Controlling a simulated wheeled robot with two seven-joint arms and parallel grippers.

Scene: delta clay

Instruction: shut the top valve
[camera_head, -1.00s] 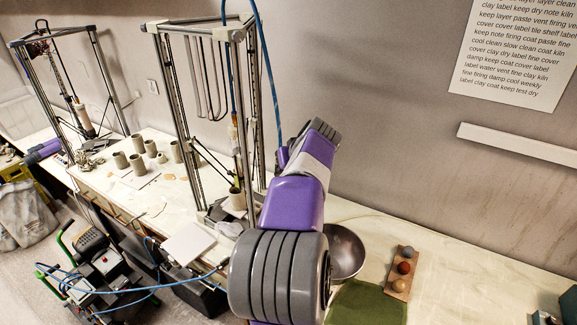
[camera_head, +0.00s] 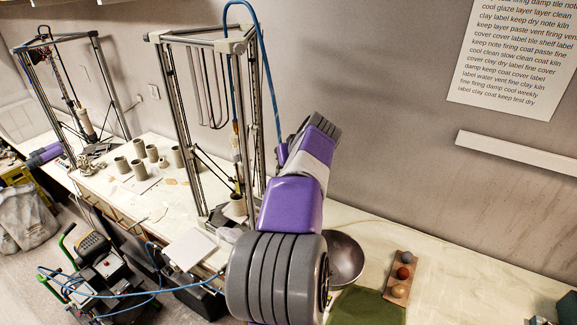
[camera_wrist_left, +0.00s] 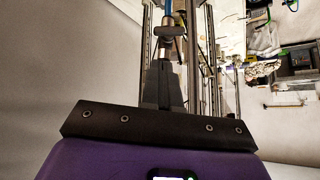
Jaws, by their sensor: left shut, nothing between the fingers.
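A small metal valve (camera_wrist_left: 172,35) with a crosswise handle sits below the blue hose in the left wrist view, just beyond my fingertips. I cannot tell whether it is turned open or shut. My left gripper (camera_wrist_left: 164,66) is shut and empty, its dark fingers pointing up at the valve. A small gap or slight contact between them is hard to judge. In the head view my purple left arm reaches toward the nearer frame printer (camera_head: 194,38), and the arm hides its gripper. The blue hose (camera_head: 228,80) arches down into that printer. My right gripper is not in view.
Metal posts of the printer stand close around the valve. Several grey clay cups (camera_head: 152,153) stand on the worktop, with a metal bowl (camera_head: 347,262) and a wooden board of balls (camera_head: 399,280) at right. A second frame printer (camera_head: 48,42) stands far left.

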